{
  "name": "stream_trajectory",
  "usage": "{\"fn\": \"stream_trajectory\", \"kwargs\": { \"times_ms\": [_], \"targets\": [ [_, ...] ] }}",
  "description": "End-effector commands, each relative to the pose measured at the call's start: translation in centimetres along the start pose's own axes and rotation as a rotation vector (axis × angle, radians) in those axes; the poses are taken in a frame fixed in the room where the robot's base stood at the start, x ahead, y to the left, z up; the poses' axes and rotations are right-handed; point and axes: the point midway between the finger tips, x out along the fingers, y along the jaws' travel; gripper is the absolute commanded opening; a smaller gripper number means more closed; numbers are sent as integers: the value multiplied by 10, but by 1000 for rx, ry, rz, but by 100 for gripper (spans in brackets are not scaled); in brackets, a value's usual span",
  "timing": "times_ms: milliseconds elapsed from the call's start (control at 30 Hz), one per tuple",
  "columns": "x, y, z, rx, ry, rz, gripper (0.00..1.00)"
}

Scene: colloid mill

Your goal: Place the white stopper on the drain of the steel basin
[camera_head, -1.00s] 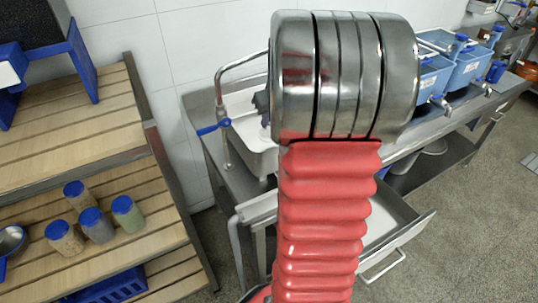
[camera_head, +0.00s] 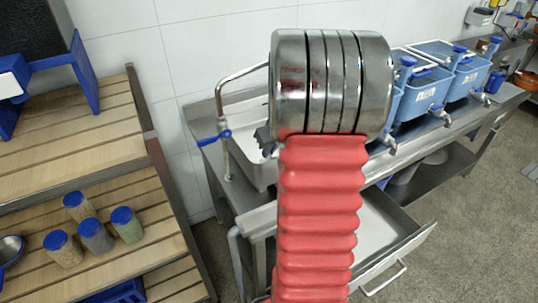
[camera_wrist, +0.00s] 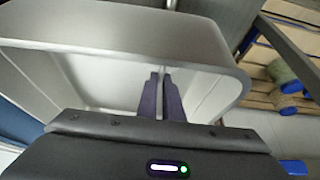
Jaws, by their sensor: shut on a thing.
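The steel basin (camera_head: 262,176) stands at the left end of the steel counter, partly hidden behind my arm. Its metal rim (camera_wrist: 110,28) and pale inner walls fill much of the wrist view. My gripper (camera_wrist: 163,76) has its dark fingers close together over the basin, shut on a thin pale piece between them. This fits the white stopper, but its outline is mostly hidden. The drain is not visible in either view.
A bent steel tap (camera_head: 226,120) with a blue handle rises at the basin's left. A drawer (camera_head: 385,228) stands open below the counter. Blue tubs (camera_head: 425,92) with taps line the counter at right. Wooden shelves (camera_head: 95,150) with several blue-lidded jars stand at left.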

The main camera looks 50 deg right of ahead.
Motion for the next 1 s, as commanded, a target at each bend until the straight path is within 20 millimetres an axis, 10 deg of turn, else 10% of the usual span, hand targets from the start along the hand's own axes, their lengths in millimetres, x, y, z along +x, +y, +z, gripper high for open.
{"fn": "stream_trajectory", "kwargs": {
  "times_ms": [567,1000],
  "targets": [
    [21,1,10,1,0,1,0],
    [20,1,10,2,0,1,25]
  ]
}}
